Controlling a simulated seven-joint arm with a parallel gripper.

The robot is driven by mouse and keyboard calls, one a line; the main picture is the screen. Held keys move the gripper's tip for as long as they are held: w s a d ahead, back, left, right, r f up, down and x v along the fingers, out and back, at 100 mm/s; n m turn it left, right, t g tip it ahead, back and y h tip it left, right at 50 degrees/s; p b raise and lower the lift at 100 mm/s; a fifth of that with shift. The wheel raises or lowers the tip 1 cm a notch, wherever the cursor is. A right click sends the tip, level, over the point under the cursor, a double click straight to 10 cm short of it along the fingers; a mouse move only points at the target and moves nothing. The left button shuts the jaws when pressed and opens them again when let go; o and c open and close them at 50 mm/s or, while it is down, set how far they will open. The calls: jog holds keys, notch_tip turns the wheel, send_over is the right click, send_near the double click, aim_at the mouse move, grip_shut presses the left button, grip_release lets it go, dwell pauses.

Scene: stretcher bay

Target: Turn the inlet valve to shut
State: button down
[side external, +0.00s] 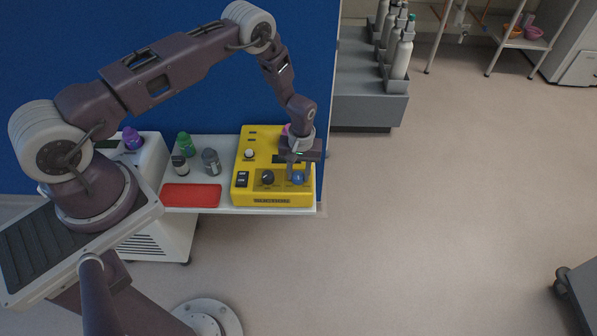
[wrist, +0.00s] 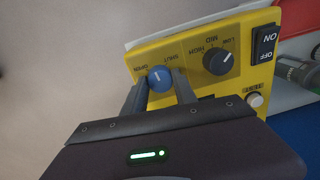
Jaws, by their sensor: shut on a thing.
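The blue inlet valve knob (wrist: 159,79) sits on a yellow panel (wrist: 200,48), with the printed words OPEN and SHUT beside it in the wrist view. My gripper (wrist: 158,82) is shut on this knob, with one finger on each side of it. A small pale mark shows on the knob, but I cannot tell for sure which word it points to. In the side view the knob (side external: 298,178) is at the front right of the yellow panel (side external: 263,187), and my gripper (side external: 298,172) comes down on it from above.
A black dial (side external: 267,177) and a black ON/OFF switch (side external: 242,179) are beside the knob. A red mat (side external: 190,195) and several small bottles (side external: 211,161) are to the left on the shelf. A blue wall (side external: 290,70) stands behind. Grey cylinders (side external: 402,55) stand at the back.

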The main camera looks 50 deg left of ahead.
aim_at(299, 176)
jog(key=m, duration=0.5)
jog(key=shift+m, duration=2.6)
jog(key=shift+t, duration=0.3)
jog(key=c, duration=1)
grip_release()
notch_tip(299, 176, up, 7)
jog(key=shift+s+d+r, duration=0.1)
jog(key=shift+d, duration=0.05)
